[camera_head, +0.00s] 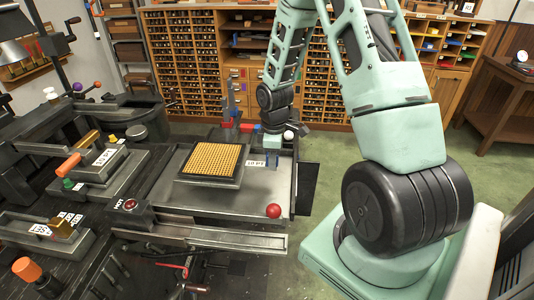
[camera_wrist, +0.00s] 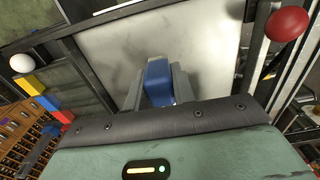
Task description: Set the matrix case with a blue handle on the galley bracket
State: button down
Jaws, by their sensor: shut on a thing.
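My gripper (camera_wrist: 157,78) is shut on the blue handle (camera_wrist: 158,84) of the matrix case in the wrist view. A finger lies on each side of the handle. The body of the case is mostly hidden below the gripper there. In the head view my gripper's green wrist housing (camera_head: 272,141) is over the right part of the machine's flat metal bed (camera_head: 205,199), with a little blue showing just under it. I cannot tell for sure which part is the galley bracket, or whether the case touches the bed.
A dark-framed tray of yellow cells (camera_head: 211,161) lies left of my gripper. A red ball knob (camera_head: 273,211) stands at the bed's front right. A white ball knob (camera_wrist: 22,63) and coloured blocks show in the wrist view. Labelled blocks with orange handles (camera_head: 69,165) stand at the left.

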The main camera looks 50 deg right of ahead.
jog(key=shift+w+f+p, duration=0.1)
jog(key=shift+f+p, duration=0.3)
jog(key=shift+f, duration=2.25)
jog(key=c, duration=1.2)
grip_release()
jog(key=shift+f, duration=0.1)
jog(key=shift+o, duration=0.2)
